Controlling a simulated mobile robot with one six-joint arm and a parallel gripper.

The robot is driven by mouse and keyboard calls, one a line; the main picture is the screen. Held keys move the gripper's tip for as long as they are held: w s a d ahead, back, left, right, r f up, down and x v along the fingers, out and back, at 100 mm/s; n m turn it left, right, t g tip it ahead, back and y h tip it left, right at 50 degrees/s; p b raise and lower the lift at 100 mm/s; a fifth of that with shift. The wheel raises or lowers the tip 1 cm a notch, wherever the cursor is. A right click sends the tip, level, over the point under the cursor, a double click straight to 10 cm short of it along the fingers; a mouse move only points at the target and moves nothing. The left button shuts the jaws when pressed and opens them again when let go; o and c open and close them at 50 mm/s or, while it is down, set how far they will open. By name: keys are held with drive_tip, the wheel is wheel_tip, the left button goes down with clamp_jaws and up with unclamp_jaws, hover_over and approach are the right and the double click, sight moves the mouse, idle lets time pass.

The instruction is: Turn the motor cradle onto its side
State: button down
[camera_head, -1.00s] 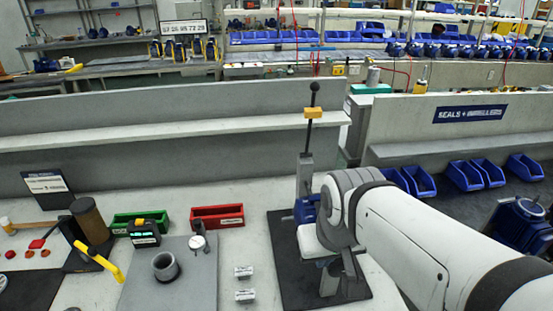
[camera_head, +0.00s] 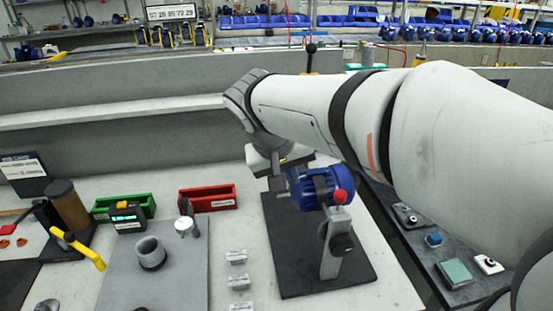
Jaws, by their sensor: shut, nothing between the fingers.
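The motor cradle (camera_head: 337,243) is a grey upright bracket on a black base plate (camera_head: 291,262) on the bench. A blue motor with a red round end (camera_head: 318,187) sits level at its top, with a dark band around it. My gripper (camera_head: 276,181) is at the motor's left end, below my grey wrist. It is shut and empty. Its fingertips are small and partly lost against the motor, so I cannot tell whether they touch it.
A red bin (camera_head: 207,198) and a green bin (camera_head: 124,206) stand left of the base plate. A grey plate with a ring (camera_head: 150,253) and dial gauge (camera_head: 186,226) lies in front. Small labelled blocks (camera_head: 237,257) lie close to the base plate's left edge. A dark side surface (camera_head: 440,258) holds small parts.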

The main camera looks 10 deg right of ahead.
drive_tip(key=w+a+t+h+b, duration=0.1)
drive_tip(key=w+a+h+b, duration=0.1)
drive_tip(key=w+a, duration=0.3)
drive_tip(key=shift+m, duration=0.4)
drive_tip(key=w+d+f, duration=0.1)
drive_tip(key=d+f, duration=0.1)
drive_tip(key=w+d+f, duration=0.2)
drive_tip(key=d, duration=0.1)
drive_tip(key=w+d+f, duration=0.1)
drive_tip(key=d+f, duration=0.1)
drive_tip(key=d, duration=0.1)
drive_tip(key=shift+w+d+f+p, duration=0.2)
drive_tip(key=shift+d+f+p, duration=0.05)
drive_tip(key=shift+f+p, duration=0.15)
drive_tip(key=shift+d, duration=0.45)
